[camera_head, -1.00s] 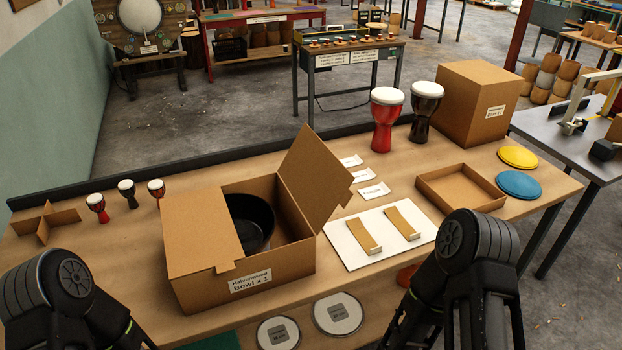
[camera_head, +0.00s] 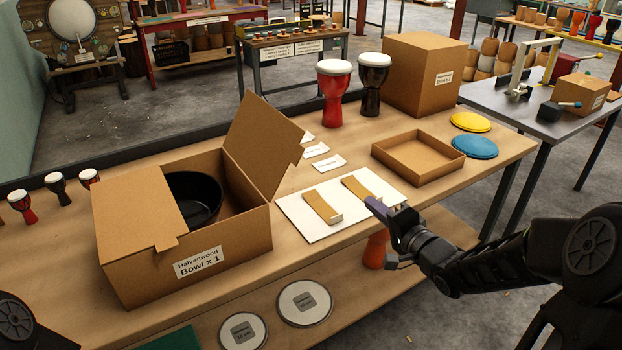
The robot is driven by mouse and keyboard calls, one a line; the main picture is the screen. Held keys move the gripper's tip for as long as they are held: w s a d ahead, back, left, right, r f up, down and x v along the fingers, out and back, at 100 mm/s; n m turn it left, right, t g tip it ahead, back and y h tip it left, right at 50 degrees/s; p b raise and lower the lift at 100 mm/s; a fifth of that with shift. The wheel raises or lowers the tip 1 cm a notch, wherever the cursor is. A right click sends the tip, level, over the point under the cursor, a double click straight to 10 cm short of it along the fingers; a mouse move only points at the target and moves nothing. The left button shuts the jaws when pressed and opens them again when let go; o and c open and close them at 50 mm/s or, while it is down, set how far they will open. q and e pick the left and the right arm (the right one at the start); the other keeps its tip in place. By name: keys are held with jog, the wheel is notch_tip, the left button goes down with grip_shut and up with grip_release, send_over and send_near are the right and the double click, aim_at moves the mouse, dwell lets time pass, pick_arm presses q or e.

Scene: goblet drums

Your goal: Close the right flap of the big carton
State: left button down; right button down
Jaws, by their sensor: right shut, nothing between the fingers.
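The big carton (camera_head: 185,235) stands on the table at the left, labelled "Bowl x 1", with a black bowl (camera_head: 196,200) inside. Its left flap (camera_head: 135,203) lies shut over the left part. Its right flap (camera_head: 260,145) stands up and leans outward to the right. My right gripper (camera_head: 376,207) is shut and empty, above the front edge of the table by the white board, to the right of the carton and apart from it. Of my left arm only a dark part shows at the lower left corner; its gripper is out of view.
A white board (camera_head: 300,215) with two cardboard pieces lies right of the carton. Behind are white cards (camera_head: 328,162), a red drum (camera_head: 333,92), a dark drum (camera_head: 372,84) and a closed box (camera_head: 424,72). An open tray (camera_head: 418,155) and yellow and blue discs (camera_head: 474,146) lie right.

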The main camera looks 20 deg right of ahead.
jog(key=s+a+r+m+y, duration=0.2)
jog(key=a+r+m+y, duration=0.3)
jog(key=r, duration=0.2)
jog(key=shift+a+m+t+y, duration=0.2)
jog(key=shift+m+t+y, duration=0.1)
jog(key=shift+m, duration=0.1)
jog(key=shift+r, duration=0.1)
jog(key=w+a+r+p, duration=0.1)
jog(key=w+a+r, duration=0.2)
jog(key=w+a, duration=0.4)
jog(key=shift+w+a+r, duration=0.2)
jog(key=shift+w+a, duration=0.15)
jog(key=shift+w, duration=0.2)
jog(key=shift+a+r, duration=0.1)
